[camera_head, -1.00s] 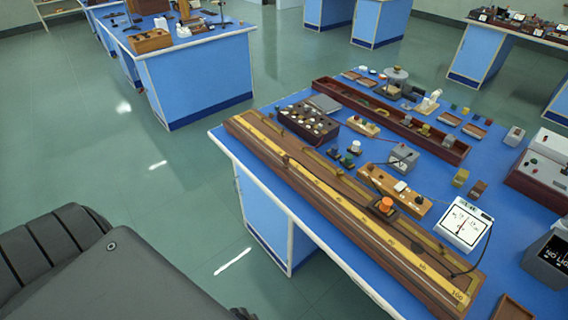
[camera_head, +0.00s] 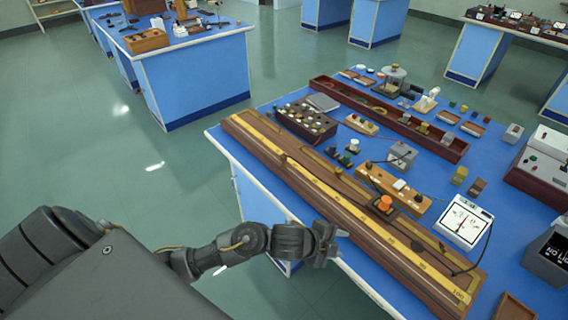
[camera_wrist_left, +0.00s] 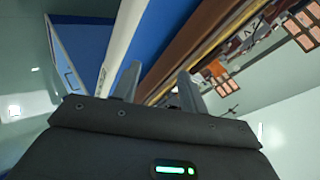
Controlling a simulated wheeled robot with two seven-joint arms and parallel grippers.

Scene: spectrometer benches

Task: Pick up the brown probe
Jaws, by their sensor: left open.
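A small dark-brown piece with an orange knob (camera_head: 384,204) sits on the long wooden metre bridge (camera_head: 322,188) with its yellow scale, in the head view. I cannot tell for sure whether this piece is the brown probe. My left gripper (camera_head: 338,249) is open and empty by the bench's front edge, left of the metre bridge and apart from the orange-knobbed piece. In the left wrist view its two fingers (camera_wrist_left: 158,88) are spread, with the bench edge and brown wood beyond them. My right gripper is not in view.
The blue bench (camera_head: 222,146) has a pale rim. A dial meter (camera_head: 463,222) stands right of the bridge with a black cable. A wooden key board (camera_head: 394,189), a block box (camera_head: 306,119) and a long dark-red trough (camera_head: 385,112) lie behind. Open floor lies left.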

